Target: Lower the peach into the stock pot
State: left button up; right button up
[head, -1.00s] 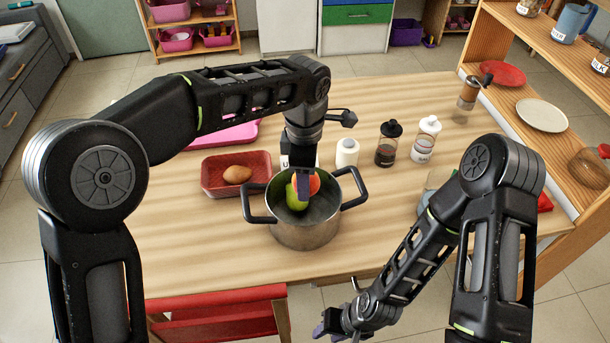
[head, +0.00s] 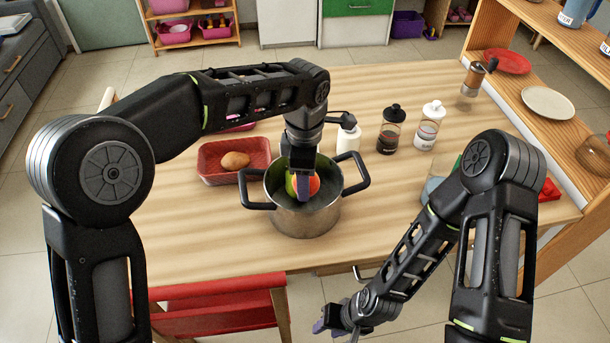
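The stock pot (head: 322,216) is steel with two black handles and stands upright on the wooden table. The peach (head: 314,184) is red-orange and shows inside the pot's opening. My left gripper (head: 303,188) reaches down into the pot with a finger against the peach and appears shut on it; the far finger is hidden. A green patch (head: 290,185) shows left of the finger; I cannot tell whether it is a separate fruit. The peach's underside and the pot's floor are hidden. My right gripper (head: 334,326) hangs in front of the table, empty, and its fingers look apart.
A red tray (head: 207,164) with a brown potato-like item (head: 235,160) is left of the pot. A white bottle (head: 348,141), a dark-capped jar (head: 390,132) and a white-capped jar (head: 429,128) stand behind right. A wooden shelf (head: 560,130) borders the right.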

pick_arm(q)
jog(key=shift+f+b, duration=2)
jog(key=shift+f, duration=1)
jog(key=shift+f+b, duration=1.75)
jog(key=shift+f, duration=0.75)
jog(key=o, duration=1.5)
jog(key=shift+s+r, duration=0.15)
jog(key=shift+r, duration=3.75)
